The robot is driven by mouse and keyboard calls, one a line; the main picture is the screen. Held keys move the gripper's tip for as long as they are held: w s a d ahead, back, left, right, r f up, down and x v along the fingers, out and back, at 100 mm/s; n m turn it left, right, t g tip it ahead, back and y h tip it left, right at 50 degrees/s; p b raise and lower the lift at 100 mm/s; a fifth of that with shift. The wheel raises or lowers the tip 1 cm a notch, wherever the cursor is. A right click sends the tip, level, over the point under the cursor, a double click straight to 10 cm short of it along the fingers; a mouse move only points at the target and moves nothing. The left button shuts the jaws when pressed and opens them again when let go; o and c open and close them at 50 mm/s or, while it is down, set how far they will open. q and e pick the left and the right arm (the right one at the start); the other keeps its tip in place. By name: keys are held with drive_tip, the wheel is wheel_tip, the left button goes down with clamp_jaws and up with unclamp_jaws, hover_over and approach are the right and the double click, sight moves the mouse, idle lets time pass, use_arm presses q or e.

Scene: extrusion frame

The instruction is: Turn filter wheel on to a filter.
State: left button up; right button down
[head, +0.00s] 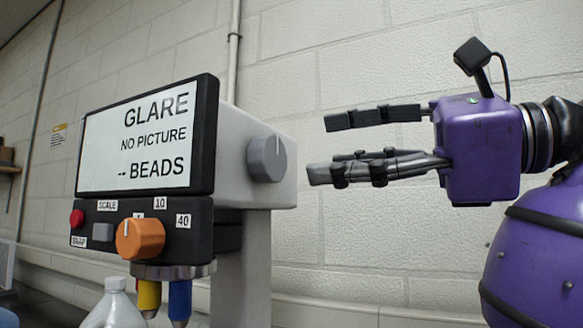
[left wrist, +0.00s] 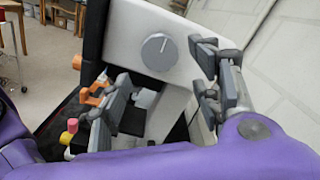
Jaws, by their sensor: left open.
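A grey round knob (head: 267,158) with a white pointer line sits on the right side of the pale instrument housing (head: 229,142); it looks like the filter wheel. Its line points up in the head view. The knob also shows in the left wrist view (left wrist: 160,52). My left gripper (head: 328,148) is open and empty, to the right of the knob and apart from it. In the left wrist view its fingers (left wrist: 160,65) spread to either side below the knob. The screen (head: 138,138) reads "GLARE NO PICTURE -- BEADS". My right gripper is not in view.
An orange knob (head: 140,239), a red button (head: 76,218) and a grey button (head: 103,232) sit on the black front panel. Yellow (head: 149,296) and blue (head: 180,300) tipped parts hang below. A white bottle (head: 114,304) stands in front. The right side is free.

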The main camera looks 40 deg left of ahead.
sight(275, 159)
use_arm(q)
drive_tip(key=b+x, duration=0.1)
drive_tip(key=x, duration=0.1)
drive_tip(key=b+x, duration=0.1)
drive_tip(key=x, duration=0.1)
drive_tip(key=b+x, duration=0.1)
drive_tip(key=x, duration=0.1)
drive_tip(key=shift+s+a, duration=0.25)
drive_tip(key=shift+s, duration=0.15)
drive_tip(key=shift+s+a+b, duration=0.15)
drive_tip(key=shift+a+b, duration=0.15)
drive_tip(key=shift+a, duration=0.2)
drive_tip(key=shift+r, duration=0.1)
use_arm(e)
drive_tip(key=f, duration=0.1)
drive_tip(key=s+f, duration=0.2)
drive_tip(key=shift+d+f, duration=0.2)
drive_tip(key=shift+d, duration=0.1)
